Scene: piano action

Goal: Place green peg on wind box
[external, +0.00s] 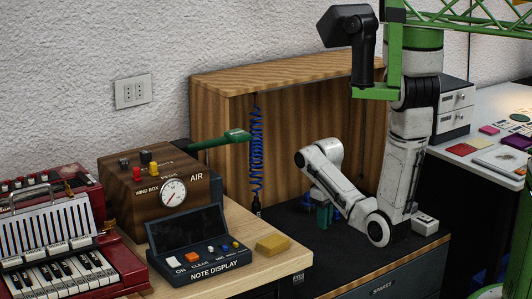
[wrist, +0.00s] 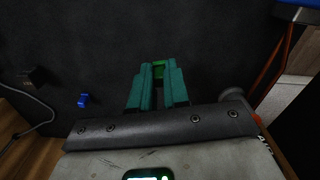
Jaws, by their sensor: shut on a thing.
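The wind box (external: 150,205) is a brown wooden box with a round gauge, labelled WIND BOX and AIR, at the left in the external view. Red, yellow and dark pegs stand on its top. My gripper (external: 324,216) has teal fingers and points down low over the dark cabinet top, well to the right of the wind box. In the wrist view, my gripper (wrist: 157,78) is shut on the green peg (wrist: 158,69), which shows between the fingertips. The peg is hidden in the external view. I cannot tell whether it touches the surface below.
A small blue piece (wrist: 83,100) lies on the dark surface. The note display (external: 195,248), a yellow block (external: 272,244) and a red accordion (external: 60,250) are around the wind box. A blue coiled hose (external: 256,150) and green handle (external: 225,139) stand between wind box and gripper.

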